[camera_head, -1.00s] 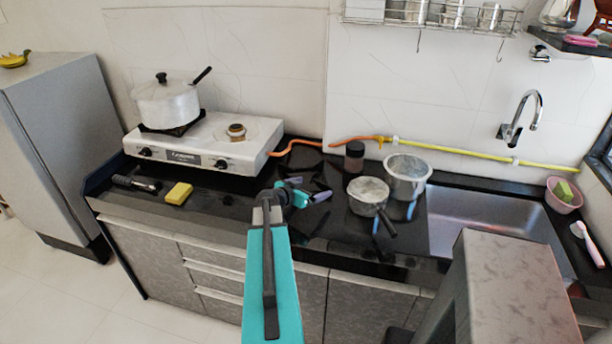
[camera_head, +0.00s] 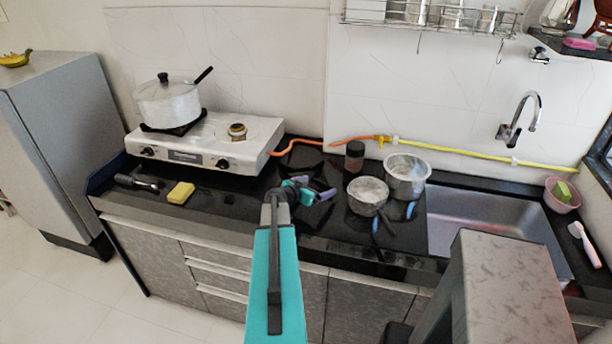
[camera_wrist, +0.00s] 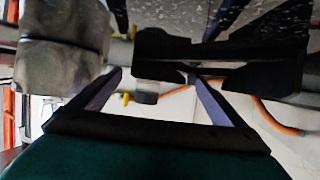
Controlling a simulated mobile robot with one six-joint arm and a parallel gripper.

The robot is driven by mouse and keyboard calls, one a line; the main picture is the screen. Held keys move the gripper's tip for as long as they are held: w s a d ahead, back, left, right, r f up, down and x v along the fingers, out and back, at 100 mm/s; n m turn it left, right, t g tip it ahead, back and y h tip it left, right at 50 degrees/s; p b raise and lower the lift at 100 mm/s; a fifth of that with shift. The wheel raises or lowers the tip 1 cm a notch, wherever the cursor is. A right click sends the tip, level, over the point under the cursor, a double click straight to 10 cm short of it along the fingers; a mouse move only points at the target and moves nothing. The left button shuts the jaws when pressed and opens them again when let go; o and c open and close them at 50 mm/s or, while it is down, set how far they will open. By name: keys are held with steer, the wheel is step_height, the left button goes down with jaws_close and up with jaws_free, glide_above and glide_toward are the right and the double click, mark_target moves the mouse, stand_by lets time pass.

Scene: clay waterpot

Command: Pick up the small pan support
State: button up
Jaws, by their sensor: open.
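The small pan support (camera_head: 318,178) is a low black piece with arms, lying on the dark counter just right of the stove. In the wrist view, black arms that look like the pan support (camera_wrist: 165,46) cross beyond my fingertips. My gripper (camera_head: 313,188) is open, with its two purple-grey fingers spread at the near side of the support. In the wrist view, the fingers of my gripper (camera_wrist: 156,75) point toward it with nothing held between them. Whether they touch the support I cannot tell. My gripper and arm hide part of it.
A dark-lidded jar (camera_head: 355,156) stands behind and to the right. A small saucepan (camera_head: 367,196) and an open pot (camera_head: 406,177) stand right of my gripper. The stove (camera_head: 205,143) is on the left, with an orange hose (camera_head: 300,144) behind. A yellow sponge (camera_head: 181,193) lies at the front.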

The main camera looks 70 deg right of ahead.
mark_target(322, 185)
steer(key=shift+p+x, duration=1.15)
steer(key=shift+x, duration=0.9)
steer(key=shift+s+a, duration=0.15)
steer(key=shift+c, duration=0.4)
steer(key=c, duration=1.5)
